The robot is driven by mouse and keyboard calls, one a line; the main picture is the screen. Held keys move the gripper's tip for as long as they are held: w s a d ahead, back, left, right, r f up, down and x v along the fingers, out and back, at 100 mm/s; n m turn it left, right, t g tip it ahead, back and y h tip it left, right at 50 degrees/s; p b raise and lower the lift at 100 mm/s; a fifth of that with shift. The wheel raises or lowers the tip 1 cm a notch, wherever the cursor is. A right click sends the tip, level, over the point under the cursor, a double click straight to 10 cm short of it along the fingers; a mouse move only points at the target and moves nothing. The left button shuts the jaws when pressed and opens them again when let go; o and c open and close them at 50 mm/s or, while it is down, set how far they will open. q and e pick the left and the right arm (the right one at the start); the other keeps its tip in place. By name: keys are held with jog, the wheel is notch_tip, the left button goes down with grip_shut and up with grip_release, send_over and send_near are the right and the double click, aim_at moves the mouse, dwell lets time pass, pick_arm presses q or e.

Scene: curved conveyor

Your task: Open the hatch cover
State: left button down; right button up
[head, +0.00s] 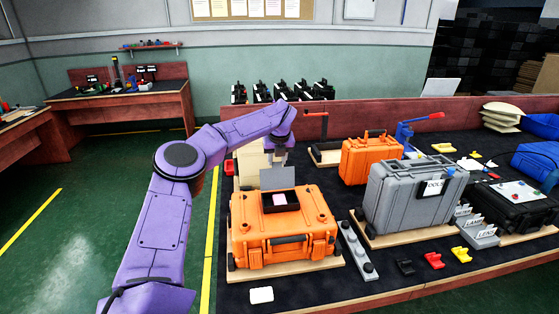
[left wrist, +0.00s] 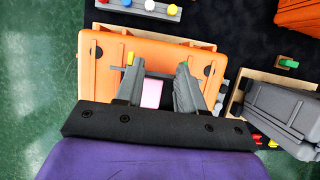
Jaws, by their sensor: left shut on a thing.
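An orange case (head: 283,240) stands on a wooden base at the near left of the bench. On its top is a dark-framed opening (head: 266,207) with a pale pink patch inside. A grey plate, the hatch cover (head: 277,178), stands about upright at the back of the opening. My left gripper (head: 278,160) is above the case and shut on the cover. In the left wrist view, the gripper fingers (left wrist: 156,82) reach over the orange case (left wrist: 98,70), with the pink patch (left wrist: 152,94) between them. Whether the cover touches the case is hard to tell. My right gripper is not in view.
A grey case (head: 405,197) and a second orange case (head: 368,158) stand to the right. A grey strip with round knobs (head: 357,250) lies right beside the near orange case. A white card (head: 261,295) lies in front. Red and blue clamp handles rise behind.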

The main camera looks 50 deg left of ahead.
pick_arm(q)
jog(key=shift+a+r, duration=0.15)
jog(key=c, duration=0.7)
grip_release()
jog(key=b+v, duration=0.2)
jog(key=v, duration=0.8)
jog(key=shift+r+b, duration=0.1)
jog(key=shift+b, duration=0.2)
